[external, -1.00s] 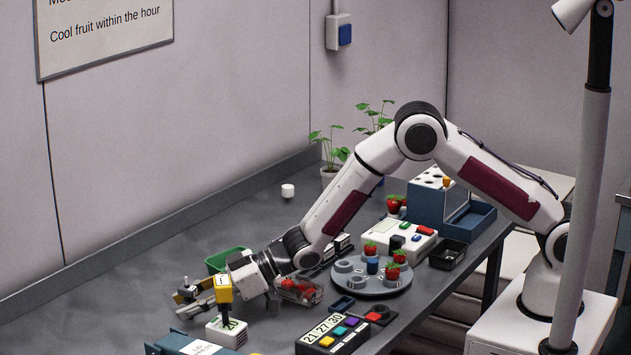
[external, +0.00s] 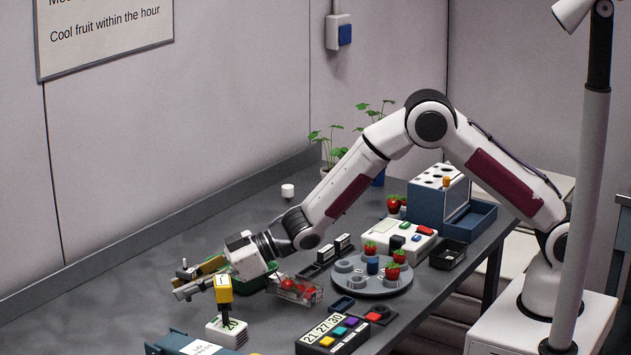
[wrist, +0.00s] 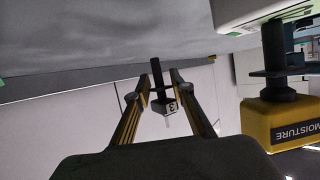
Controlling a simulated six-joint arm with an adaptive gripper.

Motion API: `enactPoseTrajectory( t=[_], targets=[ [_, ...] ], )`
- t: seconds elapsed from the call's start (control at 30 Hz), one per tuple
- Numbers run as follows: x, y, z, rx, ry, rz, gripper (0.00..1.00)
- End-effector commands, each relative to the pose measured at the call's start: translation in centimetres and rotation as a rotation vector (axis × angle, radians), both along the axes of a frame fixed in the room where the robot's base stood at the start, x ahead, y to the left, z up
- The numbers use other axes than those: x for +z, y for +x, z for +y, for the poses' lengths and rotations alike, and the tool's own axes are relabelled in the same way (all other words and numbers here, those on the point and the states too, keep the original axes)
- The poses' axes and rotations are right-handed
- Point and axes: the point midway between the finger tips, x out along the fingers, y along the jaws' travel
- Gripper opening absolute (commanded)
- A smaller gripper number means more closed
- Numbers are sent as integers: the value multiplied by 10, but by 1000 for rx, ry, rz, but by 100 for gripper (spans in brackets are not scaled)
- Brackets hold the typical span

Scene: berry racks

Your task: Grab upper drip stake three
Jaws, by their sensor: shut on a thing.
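In the external view my gripper is in the air above the left part of the bench, and only a small bit of the stake shows by the fingertips.
A yellow moisture meter (external: 223,290) stands in a white block (external: 227,333) close below my gripper; it also shows at right in the wrist view (wrist: 290,125). A green basket (external: 262,277), fruit punnet (external: 297,291) and grey turntable (external: 372,284) are to the right. Bench at left is clear.

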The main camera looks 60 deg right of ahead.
Motion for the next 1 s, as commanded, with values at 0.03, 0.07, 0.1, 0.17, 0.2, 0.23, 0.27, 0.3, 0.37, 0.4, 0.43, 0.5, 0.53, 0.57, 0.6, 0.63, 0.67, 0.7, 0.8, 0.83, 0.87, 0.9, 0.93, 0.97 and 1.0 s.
enactPoseTrajectory(
  t=[0.03,0.07,0.1,0.17,0.2,0.23,0.27,0.3,0.37,0.4,0.43,0.5,0.53,0.57,0.6,0.63,0.67,0.7,0.8,0.83,0.87,0.9,0.93,0.97,1.0],
  targets=[
    [10,0,0,1,2,-4,13],
    [14,0,0,1,1,-5,13],
    [19,0,0,1,1,-3,13],
    [28,0,0,1,1,-5,13],
    [33,0,0,1,2,-4,13],
    [36,0,0,0,1,-4,13],
    [40,0,0,1,1,-3,13],
    [44,0,0,1,1,-3,13],
    [49,0,0,1,1,-3,13],
    [52,0,0,0,1,-2,13],
    [53,0,0,1,1,-2,13],
    [56,0,0,0,0,-1,13],
    [56,0,0,0,0,-1,13],
    [57,0,0,0,0,-1,13],
    [57,0,0,0,0,-1,13],
    [57,0,0,0,-1,-1,13],
    [57,0,0,0,-1,-1,13],
    [57,0,0,0,-1,-1,13],
    [57,0,0,0,0,-1,13],
    [57,0,0,0,0,-1,13],
    [57,0,0,0,0,-1,13],
    [57,0,0,0,0,-1,13],
    [57,0,0,0,0,-1,13],
    [57,0,0,0,0,-1,13],
    [57,0,0,0,-1,-1,13]
  ],
)
